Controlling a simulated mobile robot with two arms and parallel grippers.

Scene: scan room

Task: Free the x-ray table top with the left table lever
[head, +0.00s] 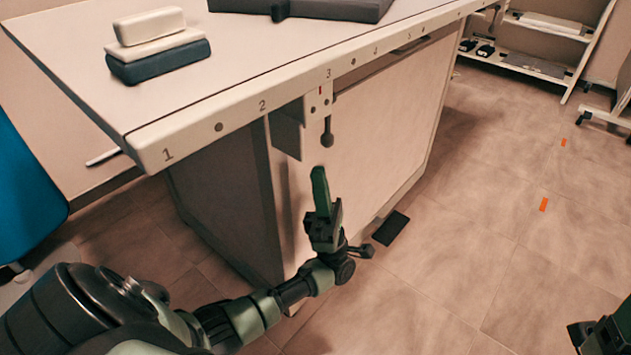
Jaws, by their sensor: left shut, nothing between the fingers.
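The x-ray table top (190,100) is a pale slab with a numbered front rail. The left table lever (327,133) is a short dark rod with a rounded knob. It hangs straight down from a small bracket (318,103) under the rail near the number 3. My left gripper (319,172) is shut and empty, its green fingers pointing up. In the picture the fingertips are just below the lever's knob, with a small gap between them. How far apart they are in depth I cannot tell. Part of my right arm shows in the bottom right corner; its fingers cannot be made out.
Stacked pads (158,50) and a dark flat object (300,8) lie on the table top. The table base (370,130) stands behind my left gripper. A dark pedal-like plate (390,228) is on the floor. A shelf rack (540,45) stands at the back right.

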